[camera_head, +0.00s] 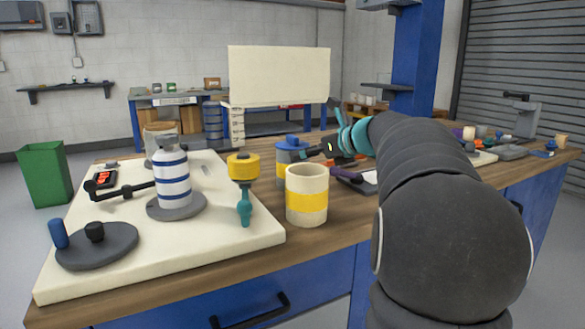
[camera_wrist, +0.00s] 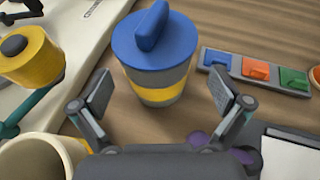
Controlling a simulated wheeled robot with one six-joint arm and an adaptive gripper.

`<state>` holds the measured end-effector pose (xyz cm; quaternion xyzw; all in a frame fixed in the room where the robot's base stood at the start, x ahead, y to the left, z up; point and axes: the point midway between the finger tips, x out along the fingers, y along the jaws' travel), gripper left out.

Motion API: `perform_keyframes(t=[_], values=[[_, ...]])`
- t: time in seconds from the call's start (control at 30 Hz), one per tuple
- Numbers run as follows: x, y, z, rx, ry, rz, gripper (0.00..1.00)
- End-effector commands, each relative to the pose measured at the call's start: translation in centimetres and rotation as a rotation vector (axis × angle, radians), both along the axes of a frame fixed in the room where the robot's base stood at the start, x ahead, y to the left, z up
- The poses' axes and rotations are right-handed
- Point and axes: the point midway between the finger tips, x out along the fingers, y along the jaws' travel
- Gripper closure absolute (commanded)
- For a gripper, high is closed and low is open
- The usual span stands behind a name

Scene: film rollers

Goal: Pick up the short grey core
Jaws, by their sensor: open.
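A short grey core (camera_head: 285,157) with a yellow band and a blue knobbed top stands upright on the wooden bench, behind a cream cup-like cylinder (camera_head: 307,190). In the wrist view the grey core (camera_wrist: 152,80) stands ahead of my gripper (camera_wrist: 157,93), between the lines of its two fingers. The fingers are spread, with a visible gap to the core on each side. Nothing is held. In the head view my gripper (camera_head: 325,150) is at the core's right, and my arm hides part of the bench.
The cream cylinder (camera_wrist: 35,160) is close at my gripper's lower left. A yellow-topped teal tool (camera_head: 243,180) and a striped bottle (camera_head: 173,177) stand on the white board (camera_head: 190,250). A strip of coloured blocks (camera_wrist: 255,72) lies right of the core.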

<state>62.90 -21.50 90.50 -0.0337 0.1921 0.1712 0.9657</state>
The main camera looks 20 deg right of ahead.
Motion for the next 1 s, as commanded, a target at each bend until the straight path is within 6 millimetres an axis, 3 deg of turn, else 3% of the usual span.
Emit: perform_keyframes(t=[0.27,0.57,0.8,0.87,1.0], values=[[1.3,0.8,-0.7,0.001,0.001,0.005,0.0],[4.5,2.4,-2.2,-0.001,0.001,0.004,0.0],[4.7,2.4,-2.3,-0.001,0.001,0.003,0.0],[4.7,2.4,-2.3,-0.001,0.001,0.003,0.12],[4.7,2.4,-2.3,-0.001,0.001,0.003,0.47]])
